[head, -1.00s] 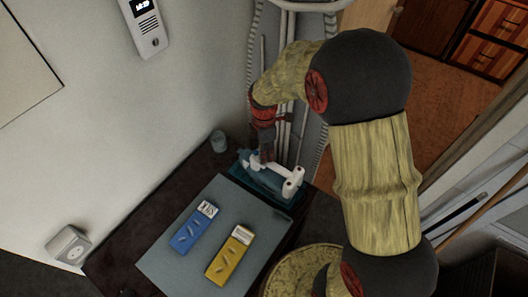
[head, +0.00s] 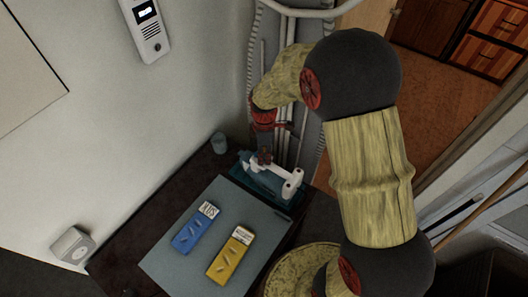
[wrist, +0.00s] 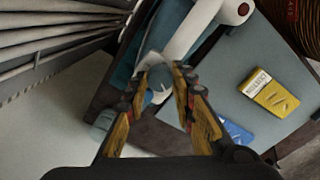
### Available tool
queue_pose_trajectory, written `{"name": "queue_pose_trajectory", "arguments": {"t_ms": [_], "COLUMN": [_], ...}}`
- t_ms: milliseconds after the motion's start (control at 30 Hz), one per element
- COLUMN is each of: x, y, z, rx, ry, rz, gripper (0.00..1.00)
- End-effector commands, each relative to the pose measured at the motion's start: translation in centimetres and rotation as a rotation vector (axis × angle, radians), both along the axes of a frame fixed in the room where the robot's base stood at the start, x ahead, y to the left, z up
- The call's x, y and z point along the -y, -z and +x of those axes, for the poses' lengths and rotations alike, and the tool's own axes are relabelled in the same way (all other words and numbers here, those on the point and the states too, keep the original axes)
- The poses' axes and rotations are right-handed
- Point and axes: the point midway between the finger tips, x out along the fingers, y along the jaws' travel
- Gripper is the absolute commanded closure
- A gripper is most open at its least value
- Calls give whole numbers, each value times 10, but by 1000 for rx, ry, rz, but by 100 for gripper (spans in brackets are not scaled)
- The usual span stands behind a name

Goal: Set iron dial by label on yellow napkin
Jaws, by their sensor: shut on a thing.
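The iron (head: 292,186), white-handled with a teal body, sits at the far end of the grey mat. In the wrist view its white handle (wrist: 194,32) runs up to the right. My gripper (head: 264,158) is at the iron's far left end. In the wrist view my gripper (wrist: 161,76) has its fingertips on either side of a rounded grey-blue dial (wrist: 160,83), shut on it. The dial's markings cannot be read.
A blue napkin (head: 187,239) with its own label lies left of the yellow one on the grey mat (head: 165,262). A small cup (head: 219,142) stands near the wall. Pipes (head: 284,140) rise behind the iron. The mat's front left is clear.

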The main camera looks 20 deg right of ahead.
Motion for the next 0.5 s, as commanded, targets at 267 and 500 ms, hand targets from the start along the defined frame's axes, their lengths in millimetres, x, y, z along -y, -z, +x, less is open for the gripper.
{"name": "queue_pose_trajectory", "arguments": {"t_ms": [267,500], "x": [0,0], "y": [-2,-2], "z": [0,0], "rx": [-1,0], "ry": [262,488], "rz": [0,0], "gripper": [100,100]}}
